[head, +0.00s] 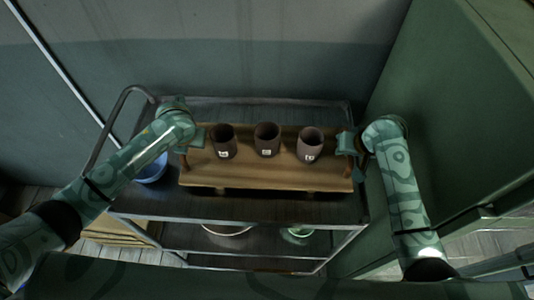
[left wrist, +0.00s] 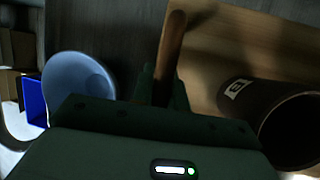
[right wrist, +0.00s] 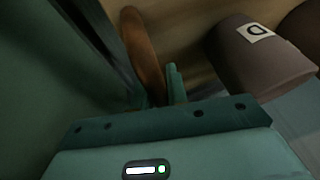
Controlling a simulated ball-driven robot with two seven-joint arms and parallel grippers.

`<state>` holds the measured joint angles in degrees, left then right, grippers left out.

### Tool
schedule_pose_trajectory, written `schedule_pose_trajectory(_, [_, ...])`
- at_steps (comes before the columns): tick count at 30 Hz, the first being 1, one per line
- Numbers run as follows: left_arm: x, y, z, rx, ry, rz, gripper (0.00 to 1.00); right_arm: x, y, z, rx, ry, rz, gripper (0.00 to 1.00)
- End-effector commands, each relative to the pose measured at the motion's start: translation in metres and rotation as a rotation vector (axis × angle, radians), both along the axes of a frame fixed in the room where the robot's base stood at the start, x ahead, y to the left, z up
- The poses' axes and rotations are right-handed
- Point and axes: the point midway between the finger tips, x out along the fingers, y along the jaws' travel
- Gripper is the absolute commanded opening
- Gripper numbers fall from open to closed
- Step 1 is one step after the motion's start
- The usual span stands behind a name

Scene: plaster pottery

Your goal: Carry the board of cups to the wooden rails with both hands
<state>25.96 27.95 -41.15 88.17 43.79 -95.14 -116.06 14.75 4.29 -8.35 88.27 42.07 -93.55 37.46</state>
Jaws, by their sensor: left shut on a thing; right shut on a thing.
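The wooden board (head: 265,177) is over the dark cart top in the head view, carrying three dark brown cups, left (head: 223,141), middle (head: 266,138) and right (head: 309,145). The cups stand upright with small white labels. My left gripper (head: 190,143) is shut on the left wooden handle (left wrist: 172,50) of the board. My right gripper (head: 350,144) is shut on the right wooden handle (right wrist: 142,50). Short dark pieces show under the board's front edge; I cannot tell whether the board touches the cart. I cannot identify the wooden rails.
The metal cart (head: 270,208) has lower shelves with round items and a tubular handle (head: 108,130) at left. A blue bowl (head: 152,170) sits left of the board; it also shows in the left wrist view (left wrist: 78,90). A green cabinet (head: 440,100) stands close on the right.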

Motion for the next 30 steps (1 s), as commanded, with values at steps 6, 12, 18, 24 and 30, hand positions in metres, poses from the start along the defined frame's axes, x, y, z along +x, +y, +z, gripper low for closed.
schedule_pose_trajectory(6, [0.001,0.000,0.003,0.001,-0.004,0.001,0.00,0.001,0.000,0.003,0.001,-0.005,-0.001,0.00])
schedule_pose_trajectory(12, [0.001,0.000,0.013,0.001,-0.005,0.000,0.00,0.001,0.000,0.013,0.001,-0.005,-0.001,0.00])
schedule_pose_trajectory(18, [0.001,0.000,0.033,0.001,-0.006,0.000,0.00,0.001,0.000,0.033,0.001,-0.006,-0.001,0.00])
schedule_pose_trajectory(24, [0.001,0.000,0.051,0.000,-0.006,0.001,0.00,0.001,0.000,0.051,0.001,-0.006,-0.001,0.00])
schedule_pose_trajectory(30, [0.001,0.000,0.053,0.001,-0.006,0.000,0.00,0.001,0.000,0.053,0.001,-0.006,-0.001,0.00])
